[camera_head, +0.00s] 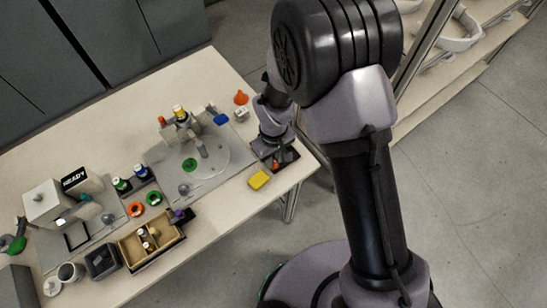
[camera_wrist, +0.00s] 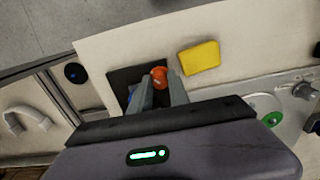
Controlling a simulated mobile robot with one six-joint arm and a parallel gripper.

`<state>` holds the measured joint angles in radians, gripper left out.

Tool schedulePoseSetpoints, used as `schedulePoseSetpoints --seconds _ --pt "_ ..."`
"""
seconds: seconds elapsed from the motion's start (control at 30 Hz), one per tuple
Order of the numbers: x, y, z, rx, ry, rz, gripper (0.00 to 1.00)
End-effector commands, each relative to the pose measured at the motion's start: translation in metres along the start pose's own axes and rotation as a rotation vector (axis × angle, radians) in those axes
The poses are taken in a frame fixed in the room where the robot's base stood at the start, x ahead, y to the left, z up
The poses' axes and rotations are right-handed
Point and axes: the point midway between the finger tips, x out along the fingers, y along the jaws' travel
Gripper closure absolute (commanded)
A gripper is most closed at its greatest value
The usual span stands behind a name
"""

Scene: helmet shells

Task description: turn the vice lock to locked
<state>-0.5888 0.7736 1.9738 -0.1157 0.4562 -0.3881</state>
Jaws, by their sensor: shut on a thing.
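The orange-red knob (camera_wrist: 159,72), which looks like the vice lock, shows between my fingertips in the wrist view. It stands at a dark square base (camera_wrist: 121,77) on the table's corner. My gripper (camera_wrist: 161,84) is shut on this knob, with one finger on each side. In the head view my gripper (camera_head: 279,157) is low over the dark base (camera_head: 292,165) at the table's right end, and my arm and fingers hide most of the knob. I cannot read the lock's position. A bit of blue shows beside the left finger.
A yellow block (camera_head: 259,180) lies close by on the table (camera_head: 222,207); it also shows in the wrist view (camera_wrist: 199,57). A grey plate (camera_head: 178,160) with a round disc is to the left. An orange cone (camera_head: 241,98) stands behind. A divided wooden tray (camera_head: 131,254) is at front left.

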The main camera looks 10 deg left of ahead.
Motion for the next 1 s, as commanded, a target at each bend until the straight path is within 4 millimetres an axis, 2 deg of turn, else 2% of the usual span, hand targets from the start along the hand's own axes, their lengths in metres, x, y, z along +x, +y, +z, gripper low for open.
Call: schedulePoseSetpoints --seconds 0.37,1.0 --pt "0.0012 -0.0001 -0.0004 0.151 0.001 0.000 1.00" --pt "0.0017 -0.0009 -0.0011 0.749 0.002 0.000 1.00"
